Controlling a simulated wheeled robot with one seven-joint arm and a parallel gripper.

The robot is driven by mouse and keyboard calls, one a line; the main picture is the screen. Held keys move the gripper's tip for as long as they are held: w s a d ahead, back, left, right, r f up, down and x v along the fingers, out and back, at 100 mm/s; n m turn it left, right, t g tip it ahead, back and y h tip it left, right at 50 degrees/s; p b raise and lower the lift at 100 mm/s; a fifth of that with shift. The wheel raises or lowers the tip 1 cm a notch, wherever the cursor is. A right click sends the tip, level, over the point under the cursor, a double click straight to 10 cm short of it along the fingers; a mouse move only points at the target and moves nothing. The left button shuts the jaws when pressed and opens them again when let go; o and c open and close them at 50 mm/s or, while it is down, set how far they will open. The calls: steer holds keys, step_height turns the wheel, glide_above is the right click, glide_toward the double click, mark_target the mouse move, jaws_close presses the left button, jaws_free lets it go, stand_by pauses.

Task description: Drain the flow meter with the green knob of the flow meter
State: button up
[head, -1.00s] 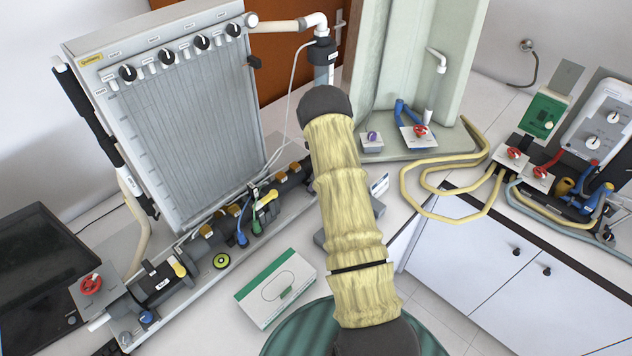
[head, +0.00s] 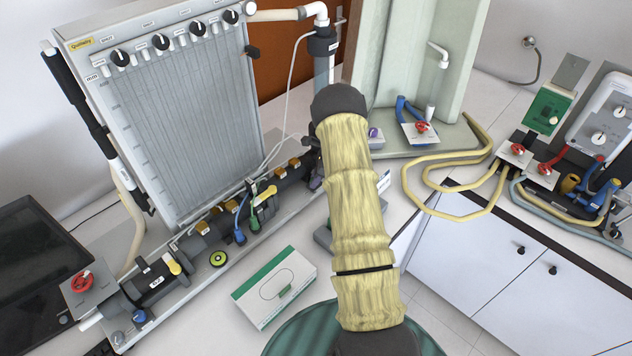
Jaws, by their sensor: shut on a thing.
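The manometer board (head: 185,120), with black knobs along its top, stands at the left back over a dark pipe assembly (head: 205,240). A small green fitting (head: 253,222) sits on that assembly, beside a blue one (head: 240,236) and below a yellow lever (head: 265,192). I cannot tell whether the green fitting is the flow meter's green knob. My arm, in a yellowish sleeve, rises through the middle and bends at a dark joint.
A green-and-white box (head: 275,288) lies in front of the pipes. A red valve (head: 82,282) stands at their left end, near a dark screen (head: 35,270). A yellow hose (head: 440,208) loops right of my arm. More boards and valves (head: 553,112) fill the right bench.

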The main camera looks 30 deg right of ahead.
steer(key=shift+w+n+g+b, duration=0.1)
steer(key=shift+n+g+b, duration=0.4)
steer(key=shift+n+b, duration=0.65)
steer(key=shift+n, duration=0.35)
steer(key=o, duration=1)
steer(key=shift+r+y, duration=0.1)
steer(key=shift+y, duration=0.2)
steer(key=shift+r+p, duration=0.15)
steer(key=shift+p, duration=0.15)
